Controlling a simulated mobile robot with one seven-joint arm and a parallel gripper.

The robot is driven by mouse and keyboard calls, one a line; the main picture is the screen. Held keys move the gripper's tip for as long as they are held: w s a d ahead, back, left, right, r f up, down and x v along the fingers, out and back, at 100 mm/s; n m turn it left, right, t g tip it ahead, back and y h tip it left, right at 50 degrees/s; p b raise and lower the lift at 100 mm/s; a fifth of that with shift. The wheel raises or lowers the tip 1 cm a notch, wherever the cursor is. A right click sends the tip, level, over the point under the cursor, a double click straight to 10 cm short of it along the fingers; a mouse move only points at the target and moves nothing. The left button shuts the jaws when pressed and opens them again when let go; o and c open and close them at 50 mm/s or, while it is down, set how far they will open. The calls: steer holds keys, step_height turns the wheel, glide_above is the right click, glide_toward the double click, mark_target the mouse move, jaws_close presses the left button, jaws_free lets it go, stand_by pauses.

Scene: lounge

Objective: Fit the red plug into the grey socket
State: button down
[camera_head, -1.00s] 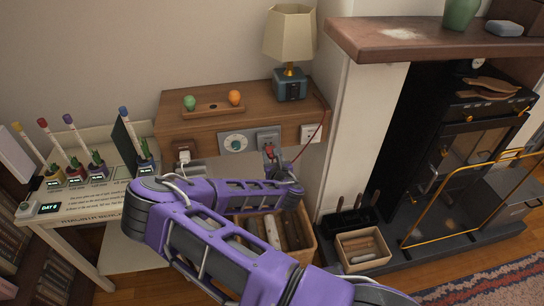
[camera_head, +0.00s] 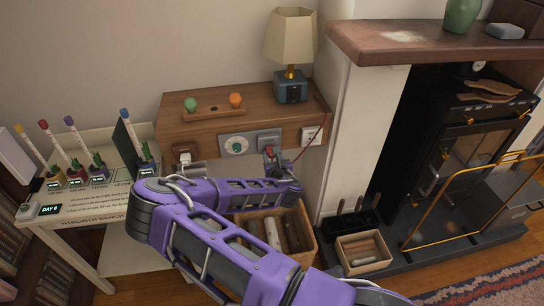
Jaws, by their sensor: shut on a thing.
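The red plug (camera_head: 269,151) shows as a small red shape at the end of my purple arm. My gripper (camera_head: 271,161) is shut on the red plug, with its fingers partly hidden by the arm's end. The grey socket (camera_head: 268,138) is a grey plate on the front face of the wooden shelf. The plug is at the lower part of this plate in the picture. I cannot tell whether it touches the socket or is apart from it. A thin red cord (camera_head: 318,131) runs from beside the lamp down towards my gripper.
The lamp (camera_head: 291,85) stands on the shelf (camera_head: 210,125). A wooden box (camera_head: 312,237) of rolls is below my arm.

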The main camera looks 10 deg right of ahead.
steer(key=shift+w, duration=0.4)
steer(key=shift+c, duration=1.9)
jaws_free()
steer(key=p+v, duration=0.1)
steer(key=v, duration=0.5)
steer(key=shift+p, duration=0.4)
